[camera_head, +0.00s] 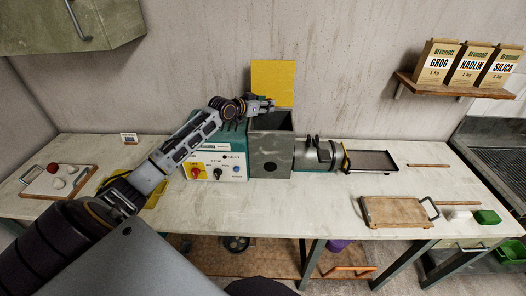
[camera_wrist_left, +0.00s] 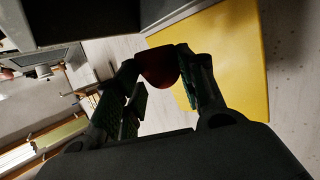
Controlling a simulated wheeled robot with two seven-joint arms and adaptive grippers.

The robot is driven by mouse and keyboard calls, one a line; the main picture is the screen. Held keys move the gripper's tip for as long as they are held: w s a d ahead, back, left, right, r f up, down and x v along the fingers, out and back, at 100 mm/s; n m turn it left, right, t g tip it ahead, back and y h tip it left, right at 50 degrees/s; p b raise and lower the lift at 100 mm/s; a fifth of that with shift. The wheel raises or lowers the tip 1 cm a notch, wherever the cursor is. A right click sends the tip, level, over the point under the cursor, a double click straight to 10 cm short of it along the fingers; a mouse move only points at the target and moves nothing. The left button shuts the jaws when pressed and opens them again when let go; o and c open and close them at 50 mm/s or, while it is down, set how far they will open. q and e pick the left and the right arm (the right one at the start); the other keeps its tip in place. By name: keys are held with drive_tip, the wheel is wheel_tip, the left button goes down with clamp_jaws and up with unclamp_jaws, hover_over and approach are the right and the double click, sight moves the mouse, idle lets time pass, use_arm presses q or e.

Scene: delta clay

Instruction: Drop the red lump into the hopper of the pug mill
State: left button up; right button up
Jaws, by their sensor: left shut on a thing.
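The pug mill stands at the back of the bench, with a grey box-shaped hopper (camera_head: 270,154) open at the top. Its yellow lid (camera_head: 273,80) stands raised against the wall side and also shows in the left wrist view (camera_wrist_left: 238,60). My left gripper (camera_head: 268,105) is at the hopper's top, in front of the lid. In the left wrist view its fingers are shut on a dark red lump (camera_wrist_left: 160,68), with the hopper's dark edge close by. The lump cannot be made out in the head view. My right gripper is not in view.
The control box (camera_head: 217,172) with a red knob adjoins the hopper. A board (camera_head: 40,187) with several small lumps, one of them red, lies at the left. A dark tray (camera_head: 372,160) and a wooden board (camera_head: 395,211) lie at the right. The front middle bench is clear.

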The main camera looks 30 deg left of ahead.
use_arm(q)
drive_tip(key=shift+f+b, duration=2.15)
drive_tip(key=shift+f, duration=0.45)
drive_tip(key=o, duration=1.2)
drive_tip(key=shift+s, duration=0.15)
drive_tip(key=shift+s+a, duration=0.1)
